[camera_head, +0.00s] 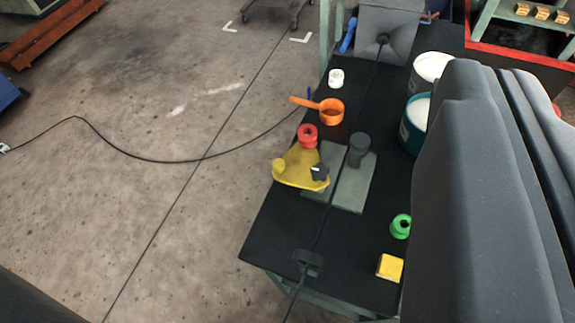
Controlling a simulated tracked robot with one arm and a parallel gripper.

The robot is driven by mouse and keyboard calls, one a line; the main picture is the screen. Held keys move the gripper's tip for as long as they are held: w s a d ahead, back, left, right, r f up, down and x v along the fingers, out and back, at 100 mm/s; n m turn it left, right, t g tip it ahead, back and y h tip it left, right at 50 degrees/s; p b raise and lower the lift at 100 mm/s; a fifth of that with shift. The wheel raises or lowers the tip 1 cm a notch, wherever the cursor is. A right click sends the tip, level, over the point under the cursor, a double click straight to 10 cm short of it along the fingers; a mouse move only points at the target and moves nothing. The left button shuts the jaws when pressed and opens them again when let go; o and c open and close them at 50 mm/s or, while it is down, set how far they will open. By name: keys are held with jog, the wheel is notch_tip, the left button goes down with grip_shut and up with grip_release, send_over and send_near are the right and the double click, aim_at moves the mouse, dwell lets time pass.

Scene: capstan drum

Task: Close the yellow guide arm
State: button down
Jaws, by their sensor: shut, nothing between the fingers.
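The yellow guide arm (298,172) is a flat, rounded piece on the black bench, left of the middle. It sticks out leftward from a grey base plate (351,188). A red ring-shaped part (307,136) is at its far end and a small black knob (319,172) at its right edge. A dark grey upright post (358,150) stands on the plate, to the right of the arm and apart from it. My gripper (497,75) is large and dark at the right, close to the camera. Its fingers are together and empty, well apart from the yellow arm.
A black line (346,145) runs along the bench between arm and post, through a black guide (308,262). An orange scoop (331,111), white roll (336,78), teal tub (410,138), green spool (400,226) and yellow block (390,267) stand around. Floor at left is mostly clear.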

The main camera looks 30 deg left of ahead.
jog(key=shift+s, duration=0.15)
jog(key=m+g+y+b, duration=0.2)
jog(key=m+g+y, duration=0.4)
jog(key=m, duration=0.6)
send_over(281, 171)
jog(key=s+d, duration=0.7)
jog(key=s, duration=0.5)
notch_tip(281, 171, down, 42)
jog(key=g+h, duration=0.1)
jog(key=shift+w+a+r+x, duration=0.15)
jog(key=shift+w+r+x, duration=0.1)
jog(key=shift+x, duration=1.85)
jog(key=shift+w+a+r+x, duration=0.1)
jog(key=shift+r+x, duration=0.15)
jog(key=shift+x, duration=1.9)
jog(key=shift+w+a+r+x, duration=0.15)
jog(key=shift+w+r+x, duration=0.1)
jog(key=shift+x, duration=1.85)
jog(key=shift+r, duration=0.1)
jog(key=shift+r+p, duration=0.1)
jog(key=shift+p, duration=0.55)
